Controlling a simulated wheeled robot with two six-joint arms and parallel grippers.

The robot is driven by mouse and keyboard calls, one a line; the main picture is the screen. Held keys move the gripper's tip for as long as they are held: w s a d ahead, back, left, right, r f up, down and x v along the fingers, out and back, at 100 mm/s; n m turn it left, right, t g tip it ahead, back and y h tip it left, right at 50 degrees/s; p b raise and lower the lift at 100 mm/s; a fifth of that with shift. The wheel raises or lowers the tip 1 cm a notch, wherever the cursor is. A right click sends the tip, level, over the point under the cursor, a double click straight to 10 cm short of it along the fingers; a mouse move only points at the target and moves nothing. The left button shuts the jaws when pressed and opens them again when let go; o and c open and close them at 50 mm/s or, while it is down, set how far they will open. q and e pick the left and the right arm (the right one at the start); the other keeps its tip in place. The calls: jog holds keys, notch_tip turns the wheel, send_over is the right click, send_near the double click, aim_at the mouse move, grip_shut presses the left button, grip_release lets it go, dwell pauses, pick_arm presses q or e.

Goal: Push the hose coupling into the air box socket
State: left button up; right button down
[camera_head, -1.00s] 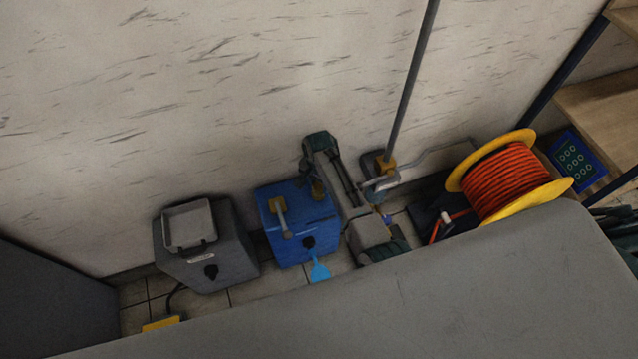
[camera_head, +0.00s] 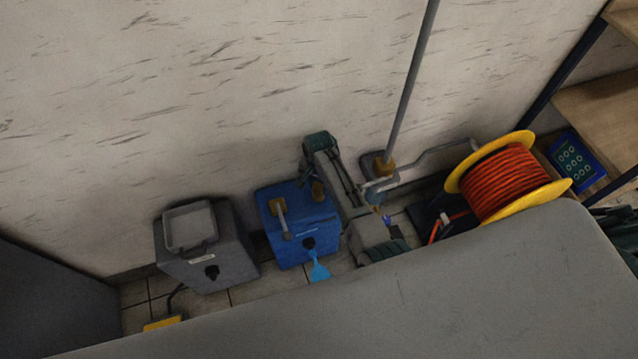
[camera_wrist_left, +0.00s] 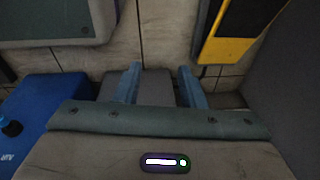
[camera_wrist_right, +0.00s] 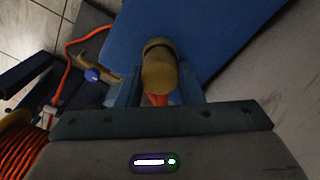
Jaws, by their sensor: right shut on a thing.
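The blue air box (camera_head: 270,248) stands on the floor by the wall in the head view. It also shows under my right gripper in the right wrist view (camera_wrist_right: 225,30). My right gripper (camera_wrist_right: 158,92) is shut on the brass hose coupling (camera_wrist_right: 158,75), with orange hose showing at its near end. The coupling's far end meets a dark ring over the blue top; I cannot tell how deep it sits. In the head view my right gripper (camera_head: 308,176) is over the box's back right. My left gripper (camera_wrist_left: 160,82) is open and empty in the left wrist view.
A lever (camera_head: 280,207) with a brass base and a black knob (camera_head: 308,243) are on the air box. A grey box (camera_head: 225,255) stands left of it. An orange hose reel (camera_head: 502,182) with yellow flanges stands right. A yellow pedal (camera_head: 163,323) lies at lower left.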

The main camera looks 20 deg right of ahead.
jog(key=shift+r, duration=0.1)
pick_arm(q)
jog(key=shift+f, duration=0.4)
pick_arm(e)
jog(key=shift+r, duration=0.1)
pick_arm(q)
jog(key=shift+f, duration=0.15)
pick_arm(e)
jog(key=shift+r+p, duration=0.1)
jog(key=shift+p, duration=0.2)
jog(key=shift+r+p, duration=0.2)
jog(key=shift+p, duration=0.1)
jog(key=shift+r, duration=0.25)
pick_arm(q)
jog(key=s+f, duration=0.2)
jog(key=f, duration=0.1)
jog(key=shift+s+a+p, duration=0.1)
jog(key=shift+s+p, duration=0.15)
jog(key=shift+p, duration=0.05)
jog(key=shift+a+f, duration=0.1)
pick_arm(e)
jog(key=shift+r, duration=0.1)
